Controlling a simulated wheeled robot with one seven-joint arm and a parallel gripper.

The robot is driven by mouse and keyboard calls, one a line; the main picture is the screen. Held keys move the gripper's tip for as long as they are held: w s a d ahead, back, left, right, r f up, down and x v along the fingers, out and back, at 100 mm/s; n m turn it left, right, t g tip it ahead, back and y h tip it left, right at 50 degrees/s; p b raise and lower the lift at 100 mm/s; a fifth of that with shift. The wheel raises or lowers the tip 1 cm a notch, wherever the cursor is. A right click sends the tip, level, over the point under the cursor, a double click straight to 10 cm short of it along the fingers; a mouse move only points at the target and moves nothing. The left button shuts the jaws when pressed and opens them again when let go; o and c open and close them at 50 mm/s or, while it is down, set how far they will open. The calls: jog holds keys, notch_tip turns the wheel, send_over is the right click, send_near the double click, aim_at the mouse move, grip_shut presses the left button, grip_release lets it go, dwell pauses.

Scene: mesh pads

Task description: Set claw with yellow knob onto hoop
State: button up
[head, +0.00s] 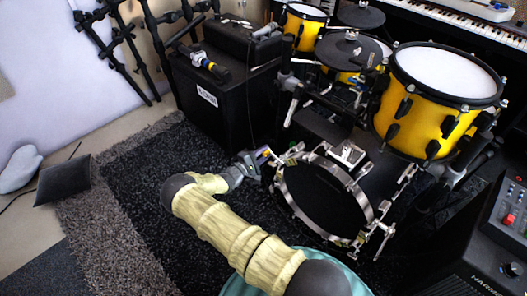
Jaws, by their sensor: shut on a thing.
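The bass drum's hoop (357,190) is a dark ring with a pale edge, facing me at the middle right. Several silver claws sit around its rim, such as one at the lower right (372,228). My gripper (256,162) is just left of the hoop's upper left edge. It is shut on the claw with the yellow knob (264,153), a small piece showing a yellow spot. The fingers hide part of the claw. I cannot tell whether it touches the hoop.
Yellow drums (425,125) and cymbals stand behind the hoop. A black amplifier (222,108) with small gear on top stands behind my gripper. A mixer (508,215) is at the right. The dark rug (135,185) at left is clear.

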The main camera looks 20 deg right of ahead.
jog(key=shift+s+d+r+m, duration=0.25)
jog(key=shift+r+m, duration=0.05)
jog(key=o, duration=0.9)
jog(key=shift+r, duration=0.1)
jog(key=shift+a, duration=0.45)
jog(key=p+v, duration=0.4)
jog(key=v, duration=1.2)
jog(key=shift+s+a+p, duration=0.2)
jog(key=shift+a+p, duration=0.15)
